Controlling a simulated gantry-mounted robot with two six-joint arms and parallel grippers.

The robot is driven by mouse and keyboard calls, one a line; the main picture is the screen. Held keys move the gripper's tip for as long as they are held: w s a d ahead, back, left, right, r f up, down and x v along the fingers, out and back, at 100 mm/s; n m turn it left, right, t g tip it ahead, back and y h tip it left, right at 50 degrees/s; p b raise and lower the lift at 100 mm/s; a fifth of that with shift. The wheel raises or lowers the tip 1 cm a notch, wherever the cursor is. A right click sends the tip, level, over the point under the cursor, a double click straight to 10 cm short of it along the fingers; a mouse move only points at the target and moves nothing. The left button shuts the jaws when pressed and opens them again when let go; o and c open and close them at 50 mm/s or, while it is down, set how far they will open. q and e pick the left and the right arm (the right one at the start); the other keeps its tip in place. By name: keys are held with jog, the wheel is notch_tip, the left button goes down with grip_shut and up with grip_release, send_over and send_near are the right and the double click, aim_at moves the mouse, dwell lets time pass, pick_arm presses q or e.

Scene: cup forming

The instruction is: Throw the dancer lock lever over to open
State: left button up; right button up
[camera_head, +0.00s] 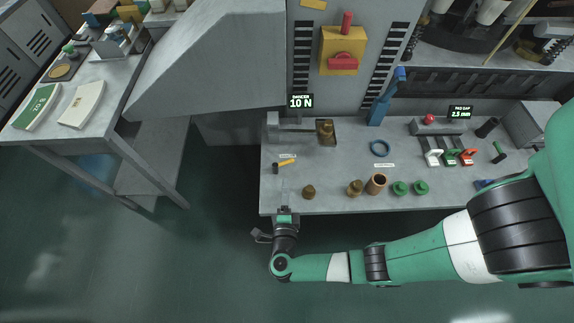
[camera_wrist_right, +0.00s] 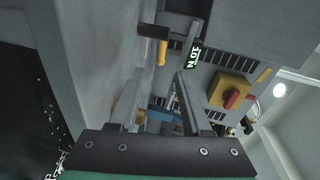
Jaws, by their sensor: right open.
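A short yellow lever (camera_head: 287,162) beside a black cylinder (camera_head: 275,168) lies at the left of the bench, below the display reading 10 N; I take it for the dancer lock lever. In the right wrist view the yellow lever (camera_wrist_right: 162,52) and black cylinder (camera_wrist_right: 152,31) show beyond my fingers. My right gripper (camera_head: 284,190) is at the bench's front left edge, just in front of the lever and apart from it. In the wrist view the right gripper (camera_wrist_right: 160,90) is open and empty. My left gripper is not in view.
The bench (camera_head: 340,200) holds a brown knob-like piece (camera_head: 308,192), a copper cup (camera_head: 376,184) and green pieces (camera_head: 400,188) to the right. A grey block (camera_head: 290,133) stands behind the lever. The 10 N display (camera_head: 300,101) is above. Open floor lies left.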

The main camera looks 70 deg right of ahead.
aim_at(286, 162)
jog(key=shift+w+a+r, duration=0.1)
jog(key=shift+a, duration=0.1)
jog(key=shift+w+d, duration=0.15)
jog(key=shift+d, duration=0.05)
jog(key=b+x, duration=0.2)
jog(key=x, duration=0.8)
jog(key=shift+w+d+b, duration=0.1)
jog(key=shift+d+b, duration=0.25)
jog(key=shift+b, duration=0.05)
jog(key=shift+w+d, duration=0.15)
jog(key=shift+d, duration=0.1)
grip_shut()
